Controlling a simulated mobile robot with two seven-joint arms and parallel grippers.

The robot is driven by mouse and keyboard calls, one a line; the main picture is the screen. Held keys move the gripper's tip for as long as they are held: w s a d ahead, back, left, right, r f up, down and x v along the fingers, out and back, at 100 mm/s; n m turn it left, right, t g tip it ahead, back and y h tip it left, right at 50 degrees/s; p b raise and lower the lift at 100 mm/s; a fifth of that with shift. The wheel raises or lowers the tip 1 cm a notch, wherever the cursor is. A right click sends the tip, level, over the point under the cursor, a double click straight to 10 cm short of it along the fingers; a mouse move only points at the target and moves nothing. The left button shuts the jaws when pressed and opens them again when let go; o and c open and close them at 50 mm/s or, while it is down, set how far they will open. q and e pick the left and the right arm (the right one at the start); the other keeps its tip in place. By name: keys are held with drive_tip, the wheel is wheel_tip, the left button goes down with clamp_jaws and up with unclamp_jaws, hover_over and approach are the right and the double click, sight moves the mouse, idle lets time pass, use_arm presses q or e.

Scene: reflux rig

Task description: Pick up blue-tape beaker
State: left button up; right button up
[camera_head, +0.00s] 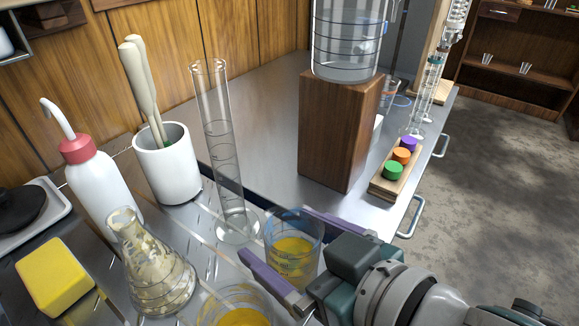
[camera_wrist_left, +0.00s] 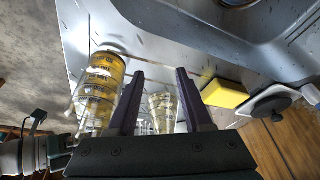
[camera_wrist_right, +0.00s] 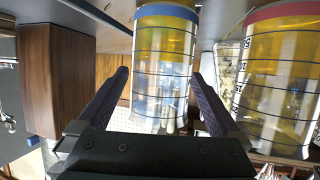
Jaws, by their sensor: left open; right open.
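The blue-tape beaker (camera_head: 291,262) holds yellow liquid and stands upright on the metal bench. In the right wrist view the beaker (camera_wrist_right: 165,52) shows its blue band and sits between the fingers. My right gripper (camera_head: 274,231) is open, with one purple finger on each side of this beaker. No clear contact with the glass can be made out. It also shows in the right wrist view (camera_wrist_right: 160,75). My left gripper (camera_wrist_left: 160,73) is open and empty; it is outside the head view.
A red-tape beaker (camera_wrist_right: 284,75) with yellow liquid stands close beside the blue-tape one. A tall graduated cylinder (camera_head: 222,150) stands just behind, and a conical flask (camera_head: 150,265) to the left. A wooden block (camera_head: 335,130) bears a large beaker. A yellow sponge (camera_head: 55,277) lies front left.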

drive_tip(key=shift+x, duration=1.15)
drive_tip(key=shift+c, duration=0.2)
drive_tip(key=c, duration=1.4)
drive_tip(key=shift+r, duration=0.1)
drive_tip(key=shift+c, duration=0.2)
drive_tip(key=shift+r, duration=0.1)
